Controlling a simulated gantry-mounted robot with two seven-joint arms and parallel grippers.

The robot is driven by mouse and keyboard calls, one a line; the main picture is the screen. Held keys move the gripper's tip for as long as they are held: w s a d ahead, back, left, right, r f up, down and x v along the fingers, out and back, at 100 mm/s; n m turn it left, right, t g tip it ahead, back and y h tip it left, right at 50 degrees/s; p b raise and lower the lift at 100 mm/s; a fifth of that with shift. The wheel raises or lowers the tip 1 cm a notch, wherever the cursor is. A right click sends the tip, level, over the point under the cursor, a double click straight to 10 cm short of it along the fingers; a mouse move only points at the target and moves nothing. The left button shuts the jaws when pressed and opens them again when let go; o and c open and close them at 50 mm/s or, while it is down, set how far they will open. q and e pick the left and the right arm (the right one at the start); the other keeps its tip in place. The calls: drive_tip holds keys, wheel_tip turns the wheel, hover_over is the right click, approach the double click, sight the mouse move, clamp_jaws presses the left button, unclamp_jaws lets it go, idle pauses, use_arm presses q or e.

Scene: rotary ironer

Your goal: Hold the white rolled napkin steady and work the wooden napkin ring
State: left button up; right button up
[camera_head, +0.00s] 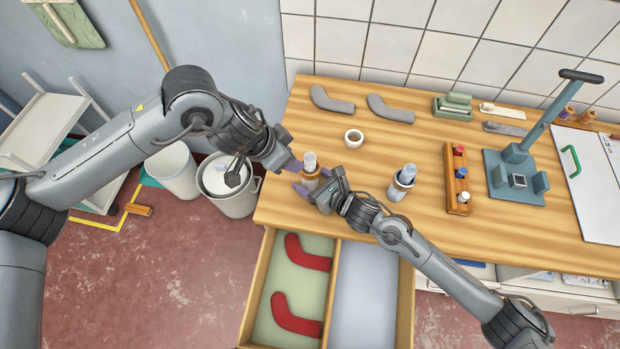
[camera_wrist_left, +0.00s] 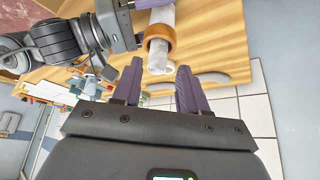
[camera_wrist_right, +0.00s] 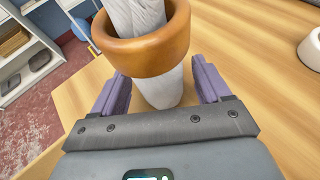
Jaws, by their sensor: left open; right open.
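The white rolled napkin (camera_head: 310,159) stands near the table's front left corner with the wooden napkin ring (camera_head: 312,176) around it. My left gripper (camera_head: 292,166) is open beside the napkin's upper part. In the left wrist view the napkin's free end (camera_wrist_left: 159,65) lies just beyond the open fingertips, and the ring (camera_wrist_left: 160,40) is farther off. My right gripper (camera_head: 310,187) is open low by the napkin. In the right wrist view its fingers stand either side of the napkin below the ring (camera_wrist_right: 150,45), with gaps showing. The napkin's base is partly hidden.
A wooden rack (camera_head: 455,180), grey curved pieces (camera_head: 390,109) and a blue-grey press (camera_head: 515,178) lie farther right and back. An open drawer (camera_head: 257,285) juts out in front.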

drive_tip(key=shift+w+a+f, duration=0.15)
drive_tip(key=shift+w+a, duration=0.05)
drive_tip(key=c, duration=1)
use_arm(q)
drive_tip(key=o, duration=0.5)
drive_tip(key=shift+d, duration=0.1)
